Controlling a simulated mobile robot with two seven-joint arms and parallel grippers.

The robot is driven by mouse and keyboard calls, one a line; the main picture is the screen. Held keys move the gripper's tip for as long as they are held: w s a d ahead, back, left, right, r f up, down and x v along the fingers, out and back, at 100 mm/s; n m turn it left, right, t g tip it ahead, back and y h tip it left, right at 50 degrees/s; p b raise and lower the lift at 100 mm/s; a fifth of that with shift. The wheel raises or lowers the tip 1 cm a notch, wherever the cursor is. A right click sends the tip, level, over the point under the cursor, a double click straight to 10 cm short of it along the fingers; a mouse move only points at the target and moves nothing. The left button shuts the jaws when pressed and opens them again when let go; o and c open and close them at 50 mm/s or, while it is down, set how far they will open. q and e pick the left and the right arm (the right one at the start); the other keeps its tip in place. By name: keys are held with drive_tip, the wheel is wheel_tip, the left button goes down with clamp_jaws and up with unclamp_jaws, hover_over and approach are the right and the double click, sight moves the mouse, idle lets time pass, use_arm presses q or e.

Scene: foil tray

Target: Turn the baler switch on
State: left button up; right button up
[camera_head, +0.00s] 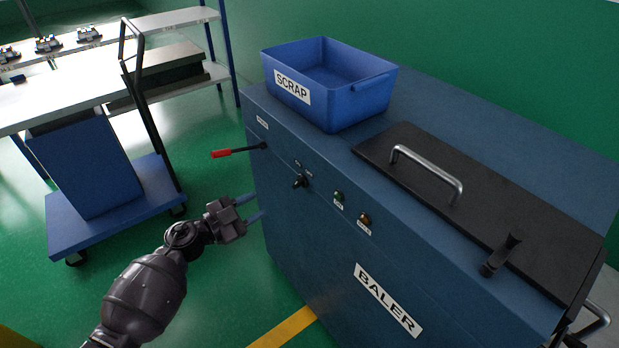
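The blue baler (318,232) stands at the right, with a "BALER" label on its front. Its black rotary switch (299,181) sits on the upper front face, under a small label too small to read. My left gripper (257,207) is in front of the baler, to the left of and below the switch. Its two bluish fingers are apart with a gap between them and nothing in it. The fingertips are close to the baler's front; I cannot tell whether they touch it. My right gripper is not in view.
A lever with a red grip (221,154) sticks out left of the switch. Green (339,196) and amber (364,219) buttons sit to its right. A blue scrap bin (345,106) and black handled lid (440,215) are on top. A blue cart (115,215) stands left.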

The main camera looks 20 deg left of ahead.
sight(294, 186)
use_arm(q)
drive_tip(key=b+x, duration=0.1)
drive_tip(key=x, duration=0.9)
drive_tip(key=shift+s+f+b, duration=0.1)
drive_tip(key=shift+f+b, duration=0.05)
drive_tip(key=shift+b, duration=0.15)
drive_tip(key=shift+w+d, duration=0.25)
drive_tip(key=shift+w, duration=0.05)
drive_tip(key=shift+w+d, duration=0.25)
drive_tip(key=shift+w, duration=0.05)
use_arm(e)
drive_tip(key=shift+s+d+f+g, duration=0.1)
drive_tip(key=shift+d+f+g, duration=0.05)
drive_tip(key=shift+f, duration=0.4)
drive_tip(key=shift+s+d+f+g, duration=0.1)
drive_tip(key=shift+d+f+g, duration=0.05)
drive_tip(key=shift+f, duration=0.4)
use_arm(q)
clamp_jaws()
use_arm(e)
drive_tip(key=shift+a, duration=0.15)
